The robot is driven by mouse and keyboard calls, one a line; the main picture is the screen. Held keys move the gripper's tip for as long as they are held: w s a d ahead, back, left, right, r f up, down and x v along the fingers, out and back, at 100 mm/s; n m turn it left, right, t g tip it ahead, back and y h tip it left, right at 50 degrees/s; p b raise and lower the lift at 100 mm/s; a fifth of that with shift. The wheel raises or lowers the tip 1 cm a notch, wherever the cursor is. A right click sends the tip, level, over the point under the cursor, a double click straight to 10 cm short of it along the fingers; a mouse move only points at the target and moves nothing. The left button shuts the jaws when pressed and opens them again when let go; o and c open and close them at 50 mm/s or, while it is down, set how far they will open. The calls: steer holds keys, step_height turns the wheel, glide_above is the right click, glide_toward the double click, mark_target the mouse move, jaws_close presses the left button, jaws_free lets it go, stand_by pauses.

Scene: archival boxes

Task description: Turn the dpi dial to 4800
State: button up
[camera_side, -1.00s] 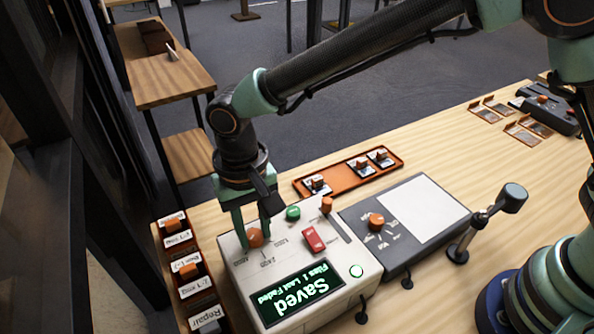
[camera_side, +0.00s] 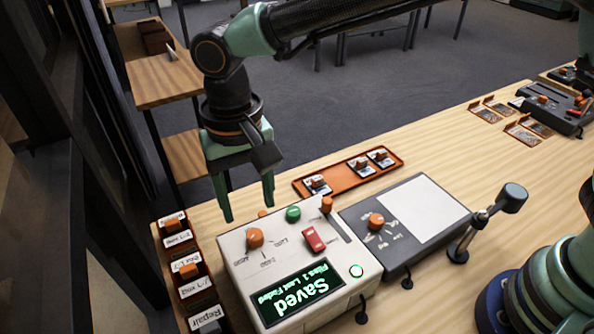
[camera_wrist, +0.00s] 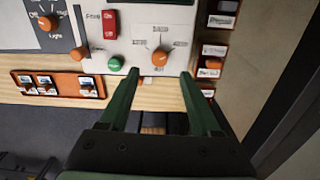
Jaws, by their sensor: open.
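The dpi dial is an orange knob (camera_side: 255,237) on the rear left of the pale scanner control box (camera_side: 232,277). Small dpi marks fan out around it; I cannot tell for sure which one it points to. My gripper (camera_side: 248,211) is open and empty, raised above and behind the dial, apart from it. In the wrist view the dial (camera_wrist: 159,57) shows just past and between the fingertips (camera_wrist: 160,73). The box's screen (camera_side: 296,293) reads "Saved" with a smaller line beneath.
A green button (camera_side: 293,213), a red switch (camera_side: 314,239) and an orange slider knob (camera_side: 327,205) are near the dial. A dark unit with another orange dial (camera_side: 376,221) stands to the right. An orange tray (camera_side: 340,178) lies behind, and labelled bins (camera_side: 188,268) stand at left.

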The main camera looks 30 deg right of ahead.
steer(key=shift+r, duration=2.55)
steer(key=w+d+r+t+y, duration=0.1)
steer(key=d+r, duration=0.2)
steer(key=d, duration=0.7)
steer(key=d+r+t, duration=0.2)
steer(key=d+r, duration=0.1)
steer(key=d, duration=0.6)
steer(key=s+d+f+t, duration=0.1)
steer(key=s+d, duration=0.2)
steer(key=d, duration=0.4)
steer(key=s+d+f+t, duration=0.1)
steer(key=s+d, duration=0.2)
steer(key=d, duration=0.4)
steer(key=shift+s+d+f+n+t+h, duration=0.2)
steer(key=shift+d+n+t+h, duration=0.1)
steer(key=shift+t+h, duration=0.1)
